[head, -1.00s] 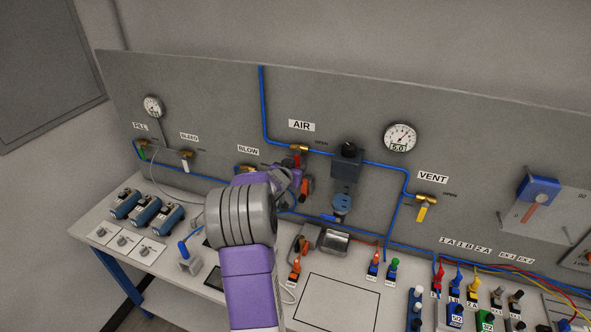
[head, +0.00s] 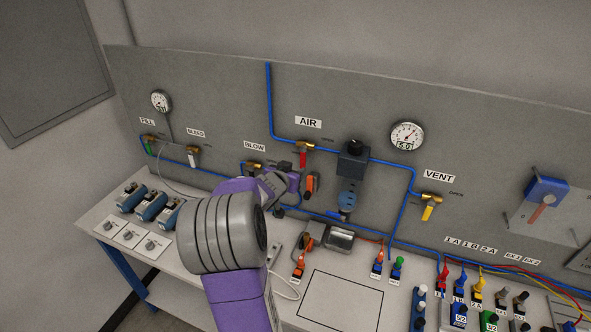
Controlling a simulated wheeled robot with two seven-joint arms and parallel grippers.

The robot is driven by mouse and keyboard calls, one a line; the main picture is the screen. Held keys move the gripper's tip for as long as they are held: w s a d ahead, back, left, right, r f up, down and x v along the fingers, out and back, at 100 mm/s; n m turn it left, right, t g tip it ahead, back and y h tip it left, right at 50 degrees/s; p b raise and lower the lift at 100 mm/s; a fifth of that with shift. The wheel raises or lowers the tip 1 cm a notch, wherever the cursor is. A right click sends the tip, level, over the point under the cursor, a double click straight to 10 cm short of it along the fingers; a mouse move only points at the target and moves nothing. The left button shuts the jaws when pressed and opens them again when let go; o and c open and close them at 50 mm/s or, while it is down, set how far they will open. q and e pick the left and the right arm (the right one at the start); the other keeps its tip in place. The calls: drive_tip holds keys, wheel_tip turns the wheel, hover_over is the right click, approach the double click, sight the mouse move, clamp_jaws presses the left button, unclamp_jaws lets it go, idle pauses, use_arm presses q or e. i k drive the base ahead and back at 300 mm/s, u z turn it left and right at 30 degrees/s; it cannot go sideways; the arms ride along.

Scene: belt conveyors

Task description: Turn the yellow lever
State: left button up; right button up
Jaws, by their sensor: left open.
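The yellow lever (head: 428,213) hangs down at a slant from the brass valve beside the VENT label (head: 439,176), right of centre on the grey panel. My left gripper (head: 286,183) is in front of the panel, well to the left of the yellow lever and below the red AIR lever (head: 302,160). It is open and nothing shows held in it. My grey wrist and purple forearm hide part of the bench. My right gripper is out of view.
An orange handle (head: 310,187) sits close to the right of my left gripper. A regulator with a blue bowl (head: 347,198) and blue tubing stand between it and the yellow lever. Coloured switches and plugs crowd the bench's right side. A bare outlined square (head: 340,296) lies at front centre.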

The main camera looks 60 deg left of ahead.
sight(431, 203)
drive_tip(key=k, duration=1)
